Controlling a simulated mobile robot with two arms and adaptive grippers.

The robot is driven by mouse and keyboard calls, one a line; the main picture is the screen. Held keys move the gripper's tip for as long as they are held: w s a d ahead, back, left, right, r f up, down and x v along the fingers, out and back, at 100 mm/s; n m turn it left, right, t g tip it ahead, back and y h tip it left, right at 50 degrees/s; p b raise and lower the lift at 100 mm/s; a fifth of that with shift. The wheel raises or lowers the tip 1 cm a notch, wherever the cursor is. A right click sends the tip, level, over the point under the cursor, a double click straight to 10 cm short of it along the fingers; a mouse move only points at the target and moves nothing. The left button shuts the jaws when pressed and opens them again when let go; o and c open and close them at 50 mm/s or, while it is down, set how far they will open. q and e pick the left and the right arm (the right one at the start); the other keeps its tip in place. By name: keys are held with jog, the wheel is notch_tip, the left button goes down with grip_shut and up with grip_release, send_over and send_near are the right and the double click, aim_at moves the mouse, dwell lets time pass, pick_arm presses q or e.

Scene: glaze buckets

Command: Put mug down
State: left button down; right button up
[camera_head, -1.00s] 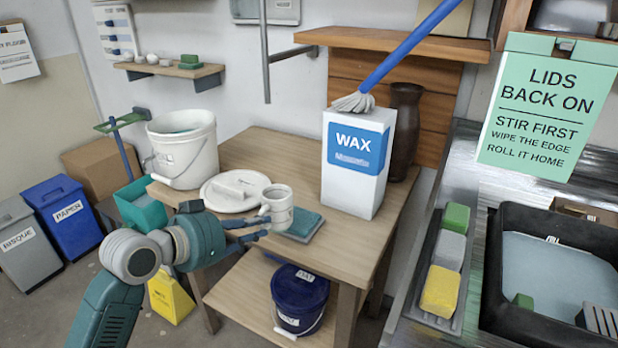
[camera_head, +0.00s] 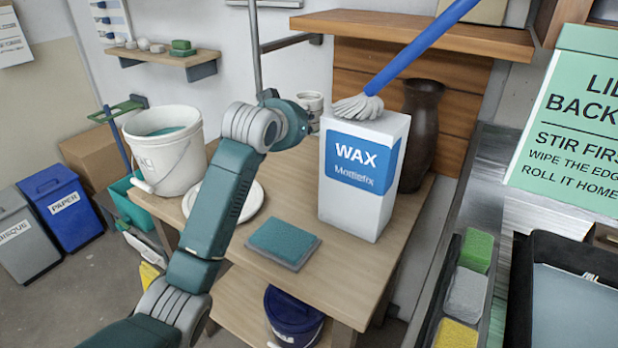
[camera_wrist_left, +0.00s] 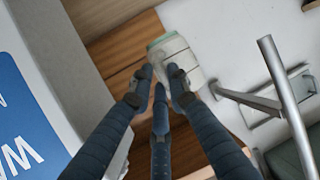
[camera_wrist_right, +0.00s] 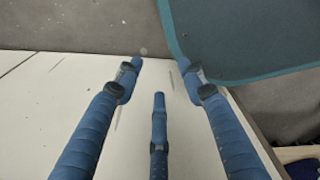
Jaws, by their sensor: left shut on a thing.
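My left gripper (camera_wrist_left: 162,76) is shut on a white mug (camera_wrist_left: 176,58), whose teal-grey end shows in the left wrist view. In the head view the mug (camera_head: 314,101) is partly seen behind my left gripper (camera_head: 297,106), whose fingers are mostly hidden by my wrist. The mug is just left of the wax box's top, over the back of the wooden table (camera_head: 300,165); the gap beneath it is hidden. My right gripper (camera_wrist_right: 160,66) is open and empty, above a pale surface; it is not in the head view.
The tall white wax box (camera_head: 360,215) and a dark vase (camera_head: 420,135) stand close on the right. A white bucket (camera_head: 175,165) and a round lid (camera_head: 250,198) are left. A teal sponge pad (camera_head: 283,238) lies in front. Bare wood lies between pad and box.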

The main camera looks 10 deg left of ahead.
pick_arm(q)
jog(key=f, duration=1.1)
jog(key=f+p, duration=0.1)
jog(key=f, duration=0.4)
jog(key=shift+s+f, duration=0.25)
jog(key=shift+f, duration=0.3)
jog(key=c, duration=1.7)
grip_release()
jog(key=shift+s, duration=0.1)
jog(key=shift+o, duration=0.2)
jog(key=shift+s+a, duration=0.1)
jog(key=shift+s, duration=0.05)
jog(key=v, duration=1.1)
jog(key=shift+s, duration=0.3)
pick_arm(e)
jog(key=shift+g, duration=0.3)
jog(key=s, duration=0.4)
jog(key=shift+a+r, duration=0.25)
jog(key=shift+a, duration=0.15)
